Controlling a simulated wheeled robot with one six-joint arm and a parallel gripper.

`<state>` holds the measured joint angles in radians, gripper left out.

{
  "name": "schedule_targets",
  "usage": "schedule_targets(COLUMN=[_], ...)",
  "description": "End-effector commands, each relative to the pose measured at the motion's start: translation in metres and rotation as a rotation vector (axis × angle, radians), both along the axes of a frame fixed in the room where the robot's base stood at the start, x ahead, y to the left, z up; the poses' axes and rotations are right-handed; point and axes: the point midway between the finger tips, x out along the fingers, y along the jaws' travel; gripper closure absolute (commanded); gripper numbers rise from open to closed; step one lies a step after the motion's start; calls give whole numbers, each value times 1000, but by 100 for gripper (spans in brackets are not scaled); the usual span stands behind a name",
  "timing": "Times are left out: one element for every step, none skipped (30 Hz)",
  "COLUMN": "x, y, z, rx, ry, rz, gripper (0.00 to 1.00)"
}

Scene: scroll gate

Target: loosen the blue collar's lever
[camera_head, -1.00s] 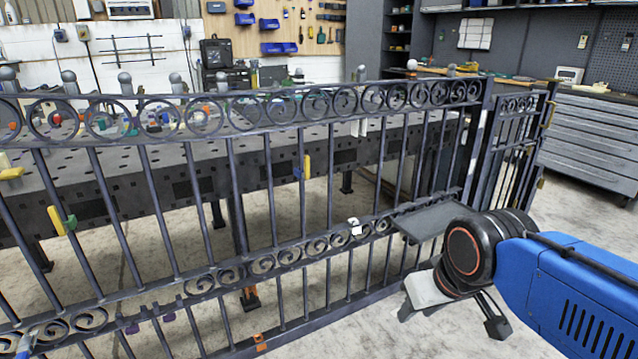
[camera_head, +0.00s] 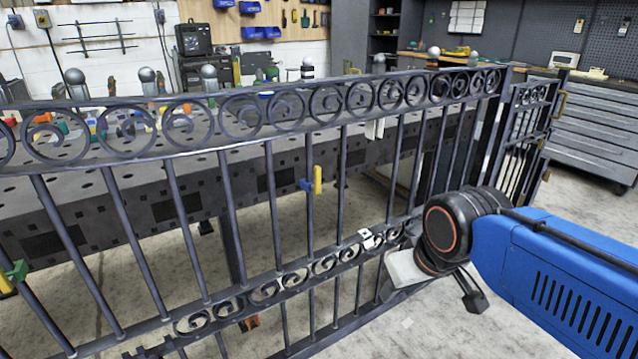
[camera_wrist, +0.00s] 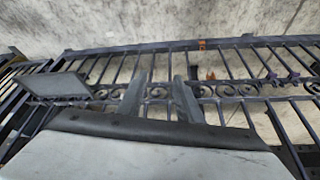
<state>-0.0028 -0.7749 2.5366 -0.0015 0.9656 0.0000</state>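The blue collar (camera_head: 305,186) sits on an upright bar of the dark iron gate (camera_head: 180,230), in the middle of the head view. Its yellow lever (camera_head: 318,180) stands upright along the bar's right side. My gripper (camera_wrist: 160,98) shows two separated fingers in the wrist view, open with no object between them. In the head view it is low on the right, well away from the blue collar, with its fingertips partly hidden by my wrist. The blue collar cannot be made out in the wrist view.
A green collar (camera_head: 17,270) with a yellow lever is at the far left. A white piece (camera_head: 367,238) sits by the lower scrollwork. A perforated work table (camera_head: 165,205) stands behind the gate. The floor at the lower right is clear. A flat grey plate (camera_wrist: 60,84) shows in the wrist view.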

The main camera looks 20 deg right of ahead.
Motion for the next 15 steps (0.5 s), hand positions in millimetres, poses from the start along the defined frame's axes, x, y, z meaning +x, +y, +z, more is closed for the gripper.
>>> schedule_targets(x=[0, 0, 0, 0, 0, 0, 0, 0, 2, 4, 8, 13, 19, 25, 35], y=[0, 0, 0, 0, 0, 0, 0, 0, 0, 1, 1, 2, 2, 3, 5], z=[0, 0, 0, 0, 0, 0, 0, 0, 3, 6, 10, 17, 25, 33, 47], rx=[0, 0, 0, 0, 0, 0, 0, 0, 0, 0, 0, 0, 0, 0, 0], ry=[0, 0, 0, 0, 0, 0, 0, 0, 0, 0, 1, 3, 3, 3, 4], rz=[0, 0, 0, 0, 0, 0, 0, 0, 2, 3, 7, 12, 17, 23, 32], gripper=[67, 67, 67, 67, 67, 67, 69, 69, 69, 69, 69, 69, 69, 69, 69])
